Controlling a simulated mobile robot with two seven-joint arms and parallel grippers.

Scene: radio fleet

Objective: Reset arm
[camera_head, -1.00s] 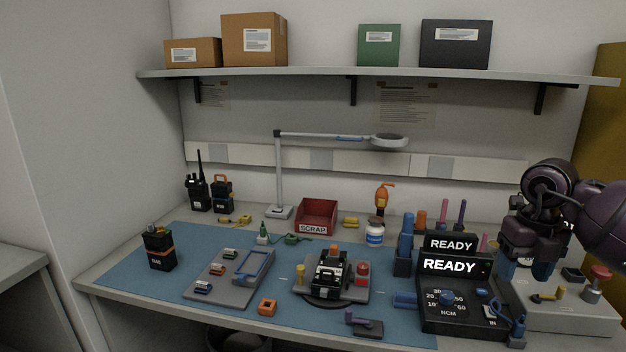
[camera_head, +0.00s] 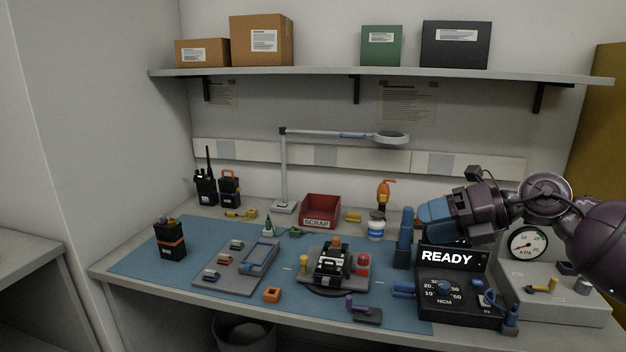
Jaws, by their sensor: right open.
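My right arm comes in from the right edge, dark purple. Its gripper (camera_head: 432,218) has blue fingers, points left and is open, with nothing seen between the fingers. It hangs above the back of the black torque unit (camera_head: 458,292) with the lit READY sign, and covers part of what stands behind. My left gripper does not show.
A gauge box (camera_head: 555,290) stands at the right. A lamp (camera_head: 385,137) reaches over the bench from the back. A red SCRAP bin (camera_head: 321,211) and a grey tray (camera_head: 236,283) are further left. The shelf (camera_head: 370,74) runs above.

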